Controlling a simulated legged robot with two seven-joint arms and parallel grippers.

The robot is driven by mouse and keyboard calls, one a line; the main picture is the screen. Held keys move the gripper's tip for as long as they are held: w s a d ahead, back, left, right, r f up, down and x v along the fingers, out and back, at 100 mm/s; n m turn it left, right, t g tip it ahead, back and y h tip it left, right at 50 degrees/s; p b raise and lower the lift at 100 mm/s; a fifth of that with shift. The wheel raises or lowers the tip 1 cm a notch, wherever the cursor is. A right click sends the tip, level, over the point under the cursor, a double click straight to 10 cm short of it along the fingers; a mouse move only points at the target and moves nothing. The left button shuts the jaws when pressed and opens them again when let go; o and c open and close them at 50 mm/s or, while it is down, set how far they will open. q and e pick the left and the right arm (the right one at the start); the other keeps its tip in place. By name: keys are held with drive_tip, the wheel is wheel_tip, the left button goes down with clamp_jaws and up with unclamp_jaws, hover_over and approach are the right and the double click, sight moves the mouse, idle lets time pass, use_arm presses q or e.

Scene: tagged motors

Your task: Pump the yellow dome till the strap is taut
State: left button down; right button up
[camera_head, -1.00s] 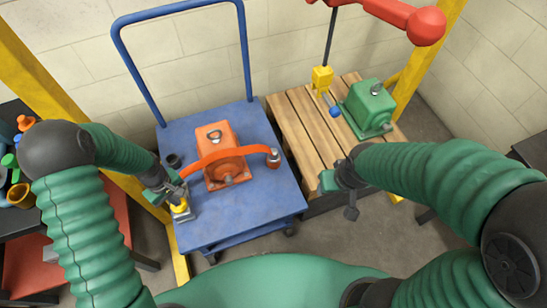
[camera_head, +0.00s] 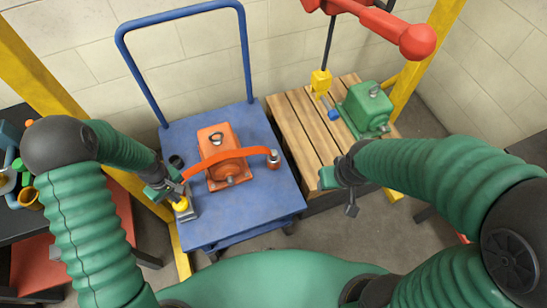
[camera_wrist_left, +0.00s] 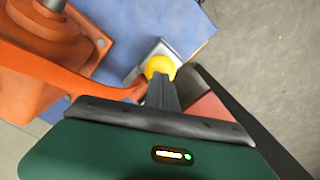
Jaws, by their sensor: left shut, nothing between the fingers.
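The yellow dome (camera_head: 181,204) sits on a small grey metal base at the left front of the blue cart (camera_head: 240,225). In the left wrist view the dome (camera_wrist_left: 160,66) is just beyond my fingertips. The orange strap (camera_head: 225,155) runs from beside the dome, across the orange motor (camera_head: 216,140), to a metal post (camera_head: 273,158) on the right. I cannot tell how tight it is. My left gripper (camera_head: 176,195) is shut and empty, its fingertips (camera_wrist_left: 161,84) overlapping the dome's edge; contact is unclear. My right gripper (camera_head: 351,210) hangs right of the cart, jaws unclear.
A green motor (camera_head: 367,108) stands on a wooden pallet (camera_head: 300,125) to the right of the cart. A yellow post (camera_head: 35,80) and a dark side table (camera_head: 15,225) stand at left.

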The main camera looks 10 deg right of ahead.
use_arm(q)
drive_tip(key=shift+f, duration=0.15)
drive_tip(key=shift+f+b, duration=0.95)
drive_tip(key=shift+f, duration=0.6)
wheel_tip(320, 180, up, 4)
drive_tip(key=p, duration=0.3)
drive_tip(key=shift+f+p, duration=0.15)
drive_tip(key=shift+p, duration=0.25)
drive_tip(key=shift+f, duration=0.15)
drive_tip(key=shift+f, duration=0.1)
